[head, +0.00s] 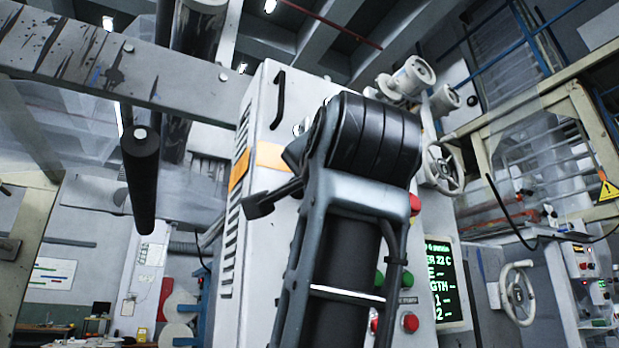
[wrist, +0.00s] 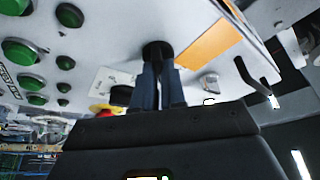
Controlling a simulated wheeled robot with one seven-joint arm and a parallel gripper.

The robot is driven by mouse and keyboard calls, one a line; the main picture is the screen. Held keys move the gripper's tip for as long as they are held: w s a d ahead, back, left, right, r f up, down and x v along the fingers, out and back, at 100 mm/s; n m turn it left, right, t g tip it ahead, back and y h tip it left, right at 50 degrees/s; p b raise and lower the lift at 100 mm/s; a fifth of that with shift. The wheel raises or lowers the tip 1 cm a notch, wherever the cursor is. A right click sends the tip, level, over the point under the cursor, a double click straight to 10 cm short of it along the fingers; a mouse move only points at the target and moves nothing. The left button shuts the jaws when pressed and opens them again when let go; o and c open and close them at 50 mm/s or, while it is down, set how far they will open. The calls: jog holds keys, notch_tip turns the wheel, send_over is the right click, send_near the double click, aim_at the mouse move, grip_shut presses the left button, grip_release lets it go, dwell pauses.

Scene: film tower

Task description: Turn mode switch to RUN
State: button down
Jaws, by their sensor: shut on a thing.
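In the wrist view, my gripper (wrist: 158,68) has its two fingers close together on a dark round knob (wrist: 152,47) on the pale machine panel. The knob looks like the mode switch. The fingers cover much of it, and I cannot read its marks or tell which position it points to. In the head view, my own arm stands in front of the grey machine cabinet (head: 268,110) and hides the gripper and the switch.
Green buttons (wrist: 22,52) and a red-and-yellow button (wrist: 104,110) sit near the knob, with an orange strip (wrist: 208,45) on its other side. The head view shows a lit green-text display (head: 444,282), a red button (head: 410,323), a handwheel (head: 444,168) and a dark roller (head: 140,180).

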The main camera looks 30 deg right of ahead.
dwell(0.4)
jog(key=c, duration=1.2)
grip_release()
jog(key=b+v, duration=0.2)
jog(key=v, duration=0.5)
jog(key=shift+s, duration=0.35)
jog(key=shift+a+f, duration=0.15)
